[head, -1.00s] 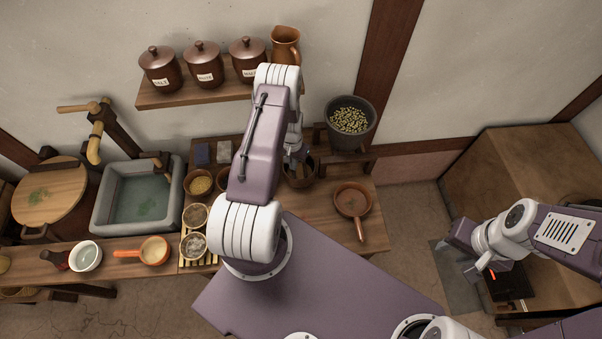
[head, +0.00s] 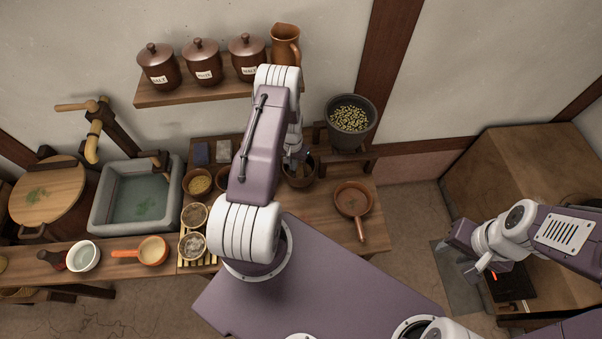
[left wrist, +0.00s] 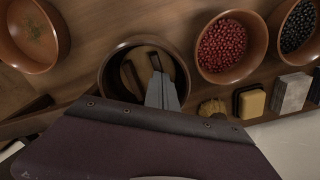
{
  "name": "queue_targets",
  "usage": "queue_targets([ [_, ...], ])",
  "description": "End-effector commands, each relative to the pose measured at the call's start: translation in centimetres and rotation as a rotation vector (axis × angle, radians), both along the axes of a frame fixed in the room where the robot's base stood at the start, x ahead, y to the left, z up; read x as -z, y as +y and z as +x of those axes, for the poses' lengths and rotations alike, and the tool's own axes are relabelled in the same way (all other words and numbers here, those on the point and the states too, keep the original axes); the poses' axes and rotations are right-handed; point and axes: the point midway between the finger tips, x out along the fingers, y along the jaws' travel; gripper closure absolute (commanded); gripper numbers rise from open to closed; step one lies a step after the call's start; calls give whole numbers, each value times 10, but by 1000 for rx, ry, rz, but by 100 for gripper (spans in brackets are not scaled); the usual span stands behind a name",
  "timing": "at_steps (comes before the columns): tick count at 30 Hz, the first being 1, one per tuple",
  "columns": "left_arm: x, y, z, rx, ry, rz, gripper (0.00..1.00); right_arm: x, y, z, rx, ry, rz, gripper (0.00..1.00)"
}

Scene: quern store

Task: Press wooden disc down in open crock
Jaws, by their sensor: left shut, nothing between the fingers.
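The open crock (left wrist: 104,78) is a dark round vessel in the left wrist view. In the head view the crock (head: 299,183) stands on the wooden bench, partly hidden by my left arm. The wooden disc (left wrist: 143,57) lies inside it, light brown with dark bars across it. My left gripper (left wrist: 157,76) is shut and empty, its fingertips reaching over the crock's mouth at the disc. I cannot tell whether they touch it. My right gripper (head: 465,252) is far off at the right, and its fingers are unclear.
A bowl of red beans (left wrist: 222,45) and a bowl of black beans (left wrist: 299,27) stand near the crock. A brown pan (head: 352,199) lies to its right. A grey pot of pale pieces (head: 349,120) stands behind. Lidded jars (head: 204,63) line the wall shelf.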

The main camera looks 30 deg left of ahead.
Motion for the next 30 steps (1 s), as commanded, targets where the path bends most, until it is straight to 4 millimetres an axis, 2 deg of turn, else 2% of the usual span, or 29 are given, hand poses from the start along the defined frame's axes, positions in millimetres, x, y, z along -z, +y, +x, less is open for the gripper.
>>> queue_targets([
  [30, 6, 0, -1, 0, 1, 0, 100, 8, 0, 0, 0, 0, 0, 64],
])
